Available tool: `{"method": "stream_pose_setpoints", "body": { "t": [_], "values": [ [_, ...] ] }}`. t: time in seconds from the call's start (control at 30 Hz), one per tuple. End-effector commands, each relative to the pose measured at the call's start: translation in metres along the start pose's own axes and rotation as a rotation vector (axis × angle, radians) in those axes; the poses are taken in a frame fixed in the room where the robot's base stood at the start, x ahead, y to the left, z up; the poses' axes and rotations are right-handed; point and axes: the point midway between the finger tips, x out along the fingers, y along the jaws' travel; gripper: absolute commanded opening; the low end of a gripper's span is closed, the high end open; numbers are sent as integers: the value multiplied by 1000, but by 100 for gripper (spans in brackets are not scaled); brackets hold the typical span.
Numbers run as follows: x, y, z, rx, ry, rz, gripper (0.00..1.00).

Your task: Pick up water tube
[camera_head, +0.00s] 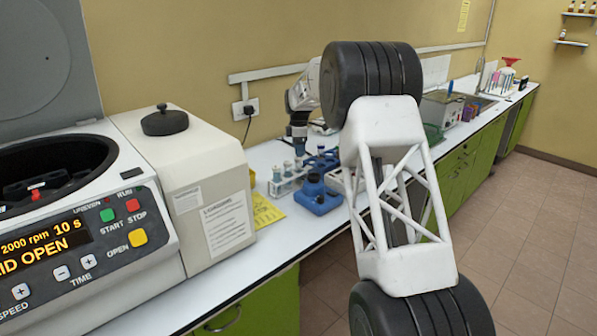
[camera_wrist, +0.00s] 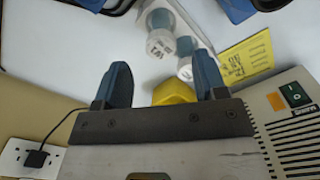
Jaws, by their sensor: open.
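Several tubes with blue-grey caps stand in a pale rack (camera_head: 291,184) on the counter in the head view. Which one is the water tube I cannot tell. In the wrist view, two pale labelled tubes (camera_wrist: 160,42) (camera_wrist: 186,66) show ahead of and between my fingers, their lettering too small to read surely. My gripper (camera_wrist: 160,82) is open, its blue fingers apart, with no tube held. In the head view my gripper (camera_head: 298,146) points down just above the rack; its fingertips are hard to make out there.
Blue holders (camera_head: 318,196) stand right of the rack. A yellow sheet (camera_head: 266,211) lies in front of it. A beige box (camera_head: 210,190) and a centrifuge (camera_head: 90,215) with its lid open stand to the left. A wall socket (camera_wrist: 25,158) is near my gripper.

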Motion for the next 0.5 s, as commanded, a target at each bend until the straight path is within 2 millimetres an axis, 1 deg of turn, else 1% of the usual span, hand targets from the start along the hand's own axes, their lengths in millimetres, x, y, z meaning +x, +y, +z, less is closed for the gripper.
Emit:
{"method": "stream_pose_setpoints", "body": {
  "t": [0.13,0.5],
  "values": [
    [7,0,0,0,0,1,65],
    [9,0,0,0,0,1,65]
  ]
}}
